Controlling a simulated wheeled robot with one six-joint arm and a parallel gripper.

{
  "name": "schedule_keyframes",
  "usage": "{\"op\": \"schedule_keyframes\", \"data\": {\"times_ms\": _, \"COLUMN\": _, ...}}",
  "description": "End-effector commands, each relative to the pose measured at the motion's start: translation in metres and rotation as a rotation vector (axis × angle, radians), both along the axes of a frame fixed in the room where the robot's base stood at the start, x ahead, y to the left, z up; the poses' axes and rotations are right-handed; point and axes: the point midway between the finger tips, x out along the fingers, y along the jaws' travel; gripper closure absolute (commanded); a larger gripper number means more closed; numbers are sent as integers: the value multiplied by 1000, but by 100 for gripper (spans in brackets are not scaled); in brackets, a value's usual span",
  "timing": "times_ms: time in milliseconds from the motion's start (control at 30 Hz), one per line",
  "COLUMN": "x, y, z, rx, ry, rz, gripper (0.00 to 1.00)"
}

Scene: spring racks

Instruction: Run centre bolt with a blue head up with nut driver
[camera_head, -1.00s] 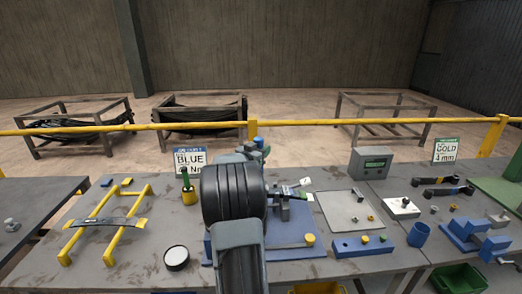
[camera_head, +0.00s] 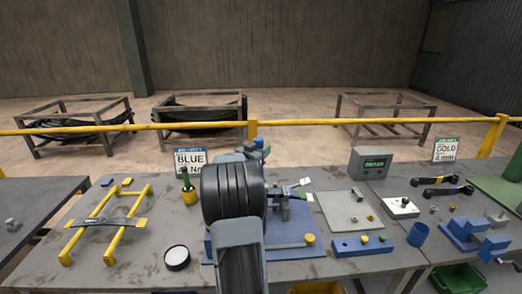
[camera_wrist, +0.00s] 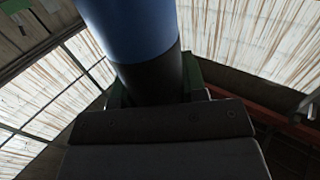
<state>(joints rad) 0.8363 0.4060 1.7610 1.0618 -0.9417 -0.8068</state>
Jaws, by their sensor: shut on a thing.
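My gripper (camera_wrist: 155,92) is shut on a thick blue-and-black cylinder (camera_wrist: 128,30), which looks like the handle of the nut driver. The wrist view looks up toward the roof, so the driver's working end does not show. In the head view my arm hides most of the gripper; only small blue and green parts (camera_head: 259,146) show above it. A dark clamp fixture (camera_head: 284,196) stands on a blue base plate (camera_head: 290,236), partly behind my arm. I cannot make out the centre bolt or its blue head.
A yellow stand with a leaf spring (camera_head: 112,221) and a round black-rimmed tin (camera_head: 177,257) are at left. A yellow cup (camera_head: 190,197) holds a green-handled tool. At right are a grey display box (camera_head: 370,163), a grey tray (camera_head: 340,217) and a blue cup (camera_head: 418,234).

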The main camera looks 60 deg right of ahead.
Motion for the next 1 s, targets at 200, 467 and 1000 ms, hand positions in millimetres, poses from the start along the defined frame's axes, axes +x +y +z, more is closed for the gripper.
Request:
{"op": "schedule_keyframes", "data": {"times_ms": 200, "x": 0, "y": 0, "z": 2, "rx": -4, "ry": -2, "rz": 0, "gripper": 94}}
{"op": "schedule_keyframes", "data": {"times_ms": 467, "x": 0, "y": 0, "z": 2, "rx": -4, "ry": -2, "rz": 0, "gripper": 94}}
{"op": "schedule_keyframes", "data": {"times_ms": 1000, "x": 0, "y": 0, "z": 2, "rx": -4, "ry": -2, "rz": 0, "gripper": 76}}
